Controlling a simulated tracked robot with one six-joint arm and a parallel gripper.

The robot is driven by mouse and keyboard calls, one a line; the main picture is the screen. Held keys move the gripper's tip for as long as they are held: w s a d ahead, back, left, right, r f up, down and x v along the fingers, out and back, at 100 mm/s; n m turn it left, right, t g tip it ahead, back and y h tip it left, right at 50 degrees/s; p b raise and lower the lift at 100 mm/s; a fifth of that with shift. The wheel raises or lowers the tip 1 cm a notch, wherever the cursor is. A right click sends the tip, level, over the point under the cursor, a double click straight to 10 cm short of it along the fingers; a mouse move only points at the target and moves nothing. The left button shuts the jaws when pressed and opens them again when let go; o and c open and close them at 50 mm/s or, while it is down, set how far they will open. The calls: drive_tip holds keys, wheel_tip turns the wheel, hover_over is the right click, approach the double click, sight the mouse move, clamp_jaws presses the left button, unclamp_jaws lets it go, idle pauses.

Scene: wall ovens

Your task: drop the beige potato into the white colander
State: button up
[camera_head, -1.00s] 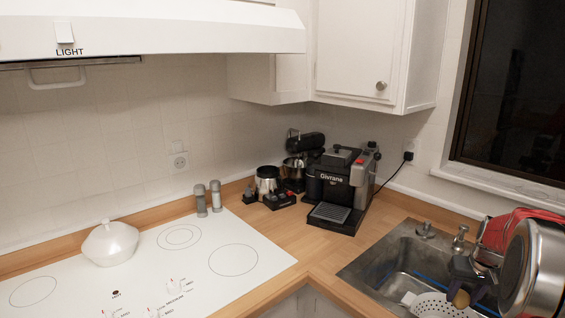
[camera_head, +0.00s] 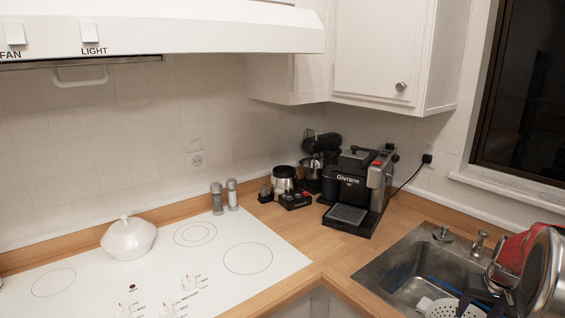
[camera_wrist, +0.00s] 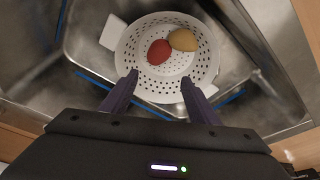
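The white colander (camera_wrist: 126,52) with round holes sits in the sink in the wrist view. The beige potato (camera_wrist: 184,40) lies inside it, near the far right wall, beside a red round item (camera_wrist: 159,52). My gripper (camera_wrist: 160,79) is open and empty, its two dark fingers apart over the colander's near side. In the head view only the colander's upper part (camera_head: 446,307) shows at the bottom edge, and the potato cannot be seen there.
The metal sink (camera_head: 398,262) with its tap (camera_head: 479,243) surrounds the colander. A black coffee machine (camera_head: 352,186) stands on the wooden counter behind. A white lidded pot (camera_head: 128,238) stands on the white cooktop (camera_head: 215,262).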

drive_tip(key=shift+o, duration=0.3)
drive_tip(key=v, duration=1.3)
drive_tip(key=shift+r, duration=0.35)
drive_tip(key=shift+s, duration=0.15)
drive_tip(key=s+a+r+n+t, duration=0.1)
drive_tip(key=s+a, duration=0.5)
drive_tip(key=a, duration=0.6)
drive_tip(key=s+a+r+n+t, duration=0.1)
drive_tip(key=s+a+n, duration=0.1)
drive_tip(key=s+a, duration=0.5)
drive_tip(key=s+a+r+n+y, duration=0.1)
drive_tip(key=s+a, duration=0.6)
drive_tip(key=a, duration=1)
drive_tip(key=shift+s+a+r+n+t, duration=0.2)
drive_tip(key=shift+a+r+n+t, duration=0.1)
drive_tip(key=shift+a+r+t, duration=0.15)
